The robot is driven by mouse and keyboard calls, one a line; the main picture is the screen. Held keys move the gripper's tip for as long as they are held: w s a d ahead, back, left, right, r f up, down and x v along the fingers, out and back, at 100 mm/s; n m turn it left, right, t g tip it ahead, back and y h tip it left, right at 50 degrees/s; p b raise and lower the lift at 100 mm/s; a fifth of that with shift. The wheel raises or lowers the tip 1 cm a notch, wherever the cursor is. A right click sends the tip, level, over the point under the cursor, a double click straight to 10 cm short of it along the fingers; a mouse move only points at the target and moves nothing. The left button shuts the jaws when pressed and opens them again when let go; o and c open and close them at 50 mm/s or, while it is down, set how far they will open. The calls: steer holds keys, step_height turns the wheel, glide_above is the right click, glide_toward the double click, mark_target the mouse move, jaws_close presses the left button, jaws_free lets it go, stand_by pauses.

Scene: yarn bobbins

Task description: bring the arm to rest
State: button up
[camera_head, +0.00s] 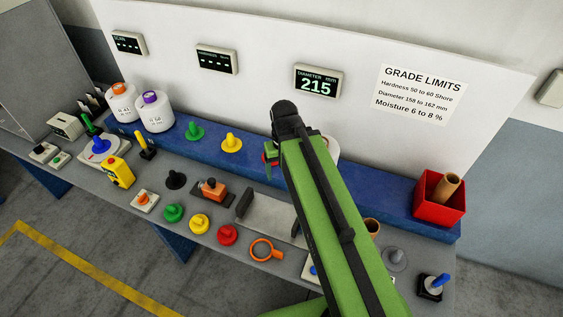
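My green arm (322,215) reaches up from the bottom right over the bench, with its black joint (286,118) in front of the back panel. The end of the arm past this joint is mostly hidden. Small green and red parts show just left of the arm, and I cannot tell whether they belong to my gripper. The fingers do not show clearly. A white bobbin is partly hidden behind the arm.
The grey bench (190,178) holds several coloured knobs, an orange ring (262,249) and a yellow device (118,172). Two white bobbins stand on the blue ledge (305,167) at left. A red box (438,208) stands at right. A display (317,82) reads 215.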

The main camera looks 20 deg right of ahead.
step_height(320, 180, down, 20)
steer(key=b, duration=2)
steer(key=shift+f, duration=0.15)
